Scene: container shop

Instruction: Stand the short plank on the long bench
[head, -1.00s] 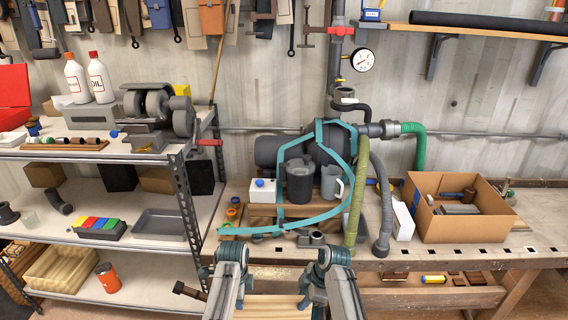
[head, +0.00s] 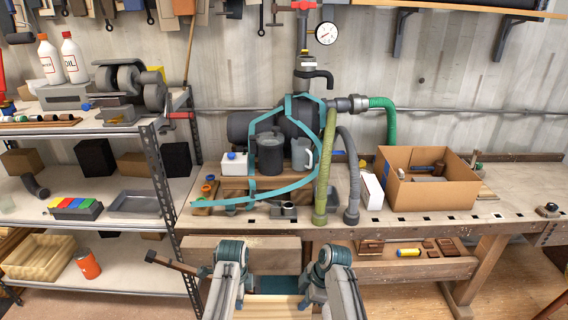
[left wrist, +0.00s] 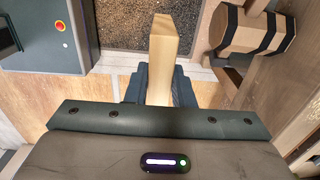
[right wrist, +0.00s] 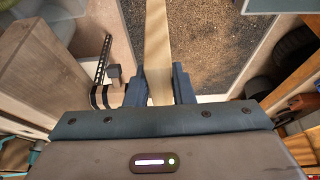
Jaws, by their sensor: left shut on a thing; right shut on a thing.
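A pale plank (head: 272,306), likely the short one, lies across the bottom of the head view between my grippers. My left gripper (head: 246,286) is shut on its left part. My right gripper (head: 309,288) is shut on its right part. The plank also shows between the fingers in the left wrist view (left wrist: 164,50) and in the right wrist view (right wrist: 157,45). Its lower part is cut off in the head view. The long bench (head: 500,213) runs along the wall ahead; the plank is in front of it, apart from its top.
On the bench stand a pump with hoses (head: 290,120), a dark canister (head: 270,157), a jug (head: 302,153) and a cardboard box (head: 432,193). A vise with a wooden handle (head: 176,263) juts from the bench's front left. A metal shelf (head: 130,225) stands left. The bench's right end is mostly clear.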

